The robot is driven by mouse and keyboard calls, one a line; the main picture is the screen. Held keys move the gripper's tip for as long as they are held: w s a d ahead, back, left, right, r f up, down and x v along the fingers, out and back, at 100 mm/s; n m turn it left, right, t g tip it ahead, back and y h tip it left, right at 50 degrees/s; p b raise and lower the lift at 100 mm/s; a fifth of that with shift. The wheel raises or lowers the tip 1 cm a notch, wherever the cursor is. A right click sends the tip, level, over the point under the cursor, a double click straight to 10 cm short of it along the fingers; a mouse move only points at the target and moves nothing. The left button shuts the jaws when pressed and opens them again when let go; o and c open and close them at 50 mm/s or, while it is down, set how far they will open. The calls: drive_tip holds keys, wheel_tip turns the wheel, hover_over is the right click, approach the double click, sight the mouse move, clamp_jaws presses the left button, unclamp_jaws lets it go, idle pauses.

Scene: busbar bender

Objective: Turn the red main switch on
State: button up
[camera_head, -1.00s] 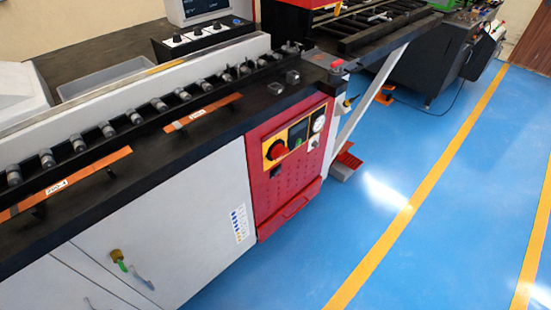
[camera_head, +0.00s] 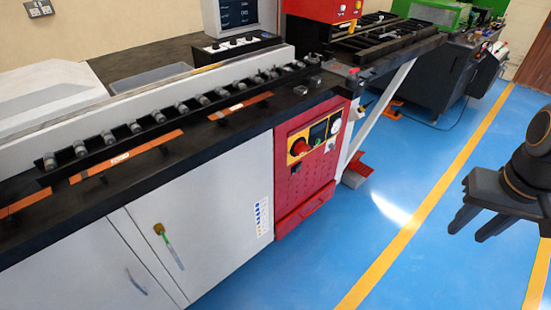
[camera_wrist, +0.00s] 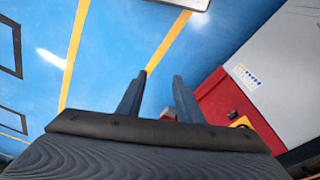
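The red main switch (camera_head: 299,147) is a round red knob on a yellow plate. It sits at the upper left of the red control panel (camera_head: 312,168) on the machine's front. The wrist view shows part of the yellow plate (camera_wrist: 242,122) at the right, beyond the gripper body; the knob's angle cannot be told. My gripper (camera_head: 468,233) is at the right of the head view, above the blue floor, well apart from the panel. Its two fingers are spread and empty, and they also show apart in the wrist view (camera_wrist: 158,88).
A dark screen (camera_head: 320,132) and a round white gauge (camera_head: 336,127) sit right of the switch. A red pedal (camera_head: 358,170) stands on the floor by a slanted white leg (camera_head: 382,115). The blue floor (camera_head: 400,225) between gripper and panel is clear.

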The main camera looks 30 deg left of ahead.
drive_tip(key=w+a+f+n+t+y+b, duration=0.1)
drive_tip(key=w+a+f+n+t+b, duration=0.2)
drive_tip(key=w, duration=0.5)
drive_tip(key=w+a+f+n+t+y+b, duration=0.1)
drive_tip(key=w+a+f+n+b, duration=0.35)
drive_tip(key=w, duration=0.45)
drive_tip(key=w+a+f+n+t+b, duration=0.2)
drive_tip(key=w+f+n, duration=0.2)
drive_tip(key=w, duration=0.4)
drive_tip(key=n+g+y+b, duration=0.1)
drive_tip(key=n+y+b, duration=1.35)
drive_tip(key=n, duration=0.55)
approach(305, 151)
drive_tip(key=a, duration=0.1)
drive_tip(key=shift+m, duration=0.25)
drive_tip(key=x, duration=0.7)
drive_tip(key=shift+w+a+p, duration=0.2)
drive_tip(key=shift+p, duration=0.15)
drive_tip(key=shift+c, duration=0.5)
clamp_jaws()
